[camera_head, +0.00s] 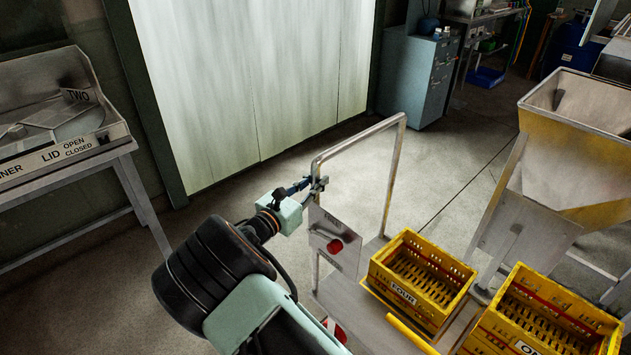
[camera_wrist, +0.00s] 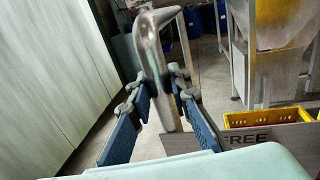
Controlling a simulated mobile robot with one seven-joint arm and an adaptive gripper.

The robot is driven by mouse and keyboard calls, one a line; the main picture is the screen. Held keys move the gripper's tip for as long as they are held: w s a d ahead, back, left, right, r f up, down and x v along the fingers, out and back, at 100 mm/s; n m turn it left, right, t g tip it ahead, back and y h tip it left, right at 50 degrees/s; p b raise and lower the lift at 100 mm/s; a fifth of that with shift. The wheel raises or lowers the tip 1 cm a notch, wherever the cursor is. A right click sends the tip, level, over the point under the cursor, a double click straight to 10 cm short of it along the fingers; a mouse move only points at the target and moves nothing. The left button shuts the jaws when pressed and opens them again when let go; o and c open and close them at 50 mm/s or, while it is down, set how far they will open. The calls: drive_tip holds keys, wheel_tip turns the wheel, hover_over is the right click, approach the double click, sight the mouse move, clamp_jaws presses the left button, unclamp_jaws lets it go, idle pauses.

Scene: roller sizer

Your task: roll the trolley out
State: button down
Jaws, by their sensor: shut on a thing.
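The trolley (camera_head: 343,302) is a grey flat platform with an upright tubular metal handle (camera_head: 366,140) in the head view. A small plate (camera_head: 333,242) with a red knob is fixed at the handle's left post. My gripper (camera_head: 316,187) is at that left post, below the upper bend of the handle. In the wrist view, my gripper (camera_wrist: 165,95) has its two blue fingers on either side of the metal tube (camera_wrist: 155,60) and is shut on it. The trolley's far wheels are hidden.
Yellow crate FOUR (camera_head: 424,276) sits on or against the trolley's platform; a second yellow crate (camera_head: 545,318) is to its right. A yellow-and-grey hopper (camera_head: 570,145) stands right. A metal bench (camera_head: 62,145) is at left. Open floor (camera_head: 440,165) lies behind the trolley.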

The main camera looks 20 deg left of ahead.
drive_tip(key=shift+a, duration=0.15)
drive_tip(key=c, duration=1.8)
unclamp_jaws()
drive_tip(key=shift+o, duration=0.2)
drive_tip(key=s+a, duration=0.2)
drive_tip(key=s, duration=0.9)
drive_tip(key=shift+s+a, duration=0.15)
drive_tip(key=shift+s, duration=0.25)
